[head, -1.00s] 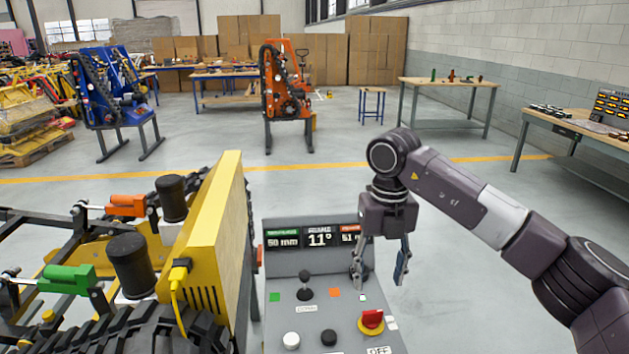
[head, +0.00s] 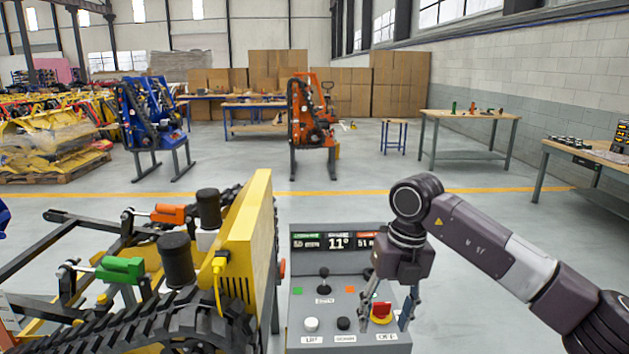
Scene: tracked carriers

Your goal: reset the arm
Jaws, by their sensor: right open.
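My right arm comes in from the right in the head view. Its gripper (head: 401,306) is open and points down over the right side of the grey control panel (head: 342,277). A black joystick (head: 323,281), a white knob (head: 311,324) and a black knob (head: 344,323) sit on the panel. The display reads 11°. My left gripper is not in view.
The tracked carrier (head: 251,245) with its yellow housing stands directly left of the panel. A wooden table (head: 469,117) and a second bench (head: 590,153) stand at the back right. Blue (head: 152,115) and orange (head: 312,110) machines stand behind. The floor between is clear.

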